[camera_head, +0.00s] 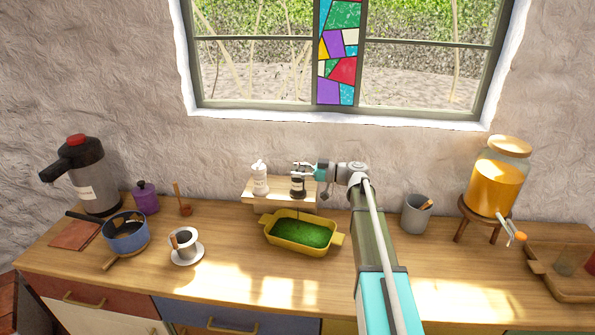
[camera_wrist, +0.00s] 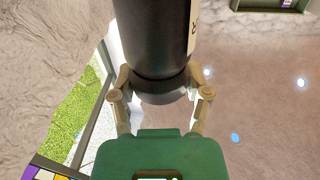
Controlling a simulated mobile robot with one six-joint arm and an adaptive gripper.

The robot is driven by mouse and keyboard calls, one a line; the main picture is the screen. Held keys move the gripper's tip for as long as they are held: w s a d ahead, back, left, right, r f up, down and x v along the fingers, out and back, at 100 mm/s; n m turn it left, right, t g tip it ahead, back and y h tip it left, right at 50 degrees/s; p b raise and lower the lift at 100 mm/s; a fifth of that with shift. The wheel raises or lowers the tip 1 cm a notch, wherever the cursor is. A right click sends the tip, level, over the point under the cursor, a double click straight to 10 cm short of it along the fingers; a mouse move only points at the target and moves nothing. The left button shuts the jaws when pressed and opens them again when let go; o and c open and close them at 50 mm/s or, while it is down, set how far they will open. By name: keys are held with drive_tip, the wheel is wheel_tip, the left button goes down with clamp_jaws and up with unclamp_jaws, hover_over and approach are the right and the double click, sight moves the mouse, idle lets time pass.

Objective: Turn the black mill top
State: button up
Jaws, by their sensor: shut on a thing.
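The black mill (camera_head: 298,188) stands upright on a small wooden riser (camera_head: 262,200) at the back of the counter. My gripper (camera_head: 303,168) reaches in from the right at the height of the mill's top. In the wrist view my gripper (camera_wrist: 160,84) has one finger on each side of the mill top (camera_wrist: 162,92) and is shut on it. The dark mill body (camera_wrist: 153,38) extends away from the fingers in that view, with part of a pale label at its edge. Any turn of the top cannot be told.
A white mill (camera_head: 260,178) stands left of the black one on the riser. A yellow dish (camera_head: 303,246) with green content is just in front. A grey cup (camera_head: 416,215) and a juice dispenser (camera_head: 497,180) stand to the right. The front middle counter is clear.

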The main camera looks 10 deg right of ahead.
drive_tip(key=shift+s+m+t+h, duration=0.15)
drive_tip(key=shift+m+t+h, duration=0.15)
drive_tip(key=shift+m+t, duration=0.3)
drive_tip(key=m+t+h, duration=0.1)
drive_tip(key=m+t, duration=0.1)
drive_tip(key=m+t+h, duration=0.1)
drive_tip(key=t+h, duration=0.1)
drive_tip(key=t, duration=0.1)
drive_tip(key=shift+s+a+m+h, duration=0.1)
drive_tip(key=shift+m+h, duration=0.2)
drive_tip(key=shift+m, duration=0.1)
drive_tip(key=m+t+h, duration=0.3)
drive_tip(key=h, duration=0.1)
drive_tip(key=shift+m+t+h, duration=0.3)
drive_tip(key=shift+w+m+t+h, duration=0.1)
drive_tip(key=shift+m+t+h, duration=0.35)
drive_tip(key=shift+m+h, duration=0.8)
drive_tip(key=shift+w+m+t+h, duration=0.1)
drive_tip(key=shift+m+t+h, duration=0.5)
drive_tip(key=shift+h, duration=1.15)
drive_tip(key=shift+m, duration=0.25)
drive_tip(key=shift+m+h, duration=1.5)
drive_tip(key=shift+h, duration=1)
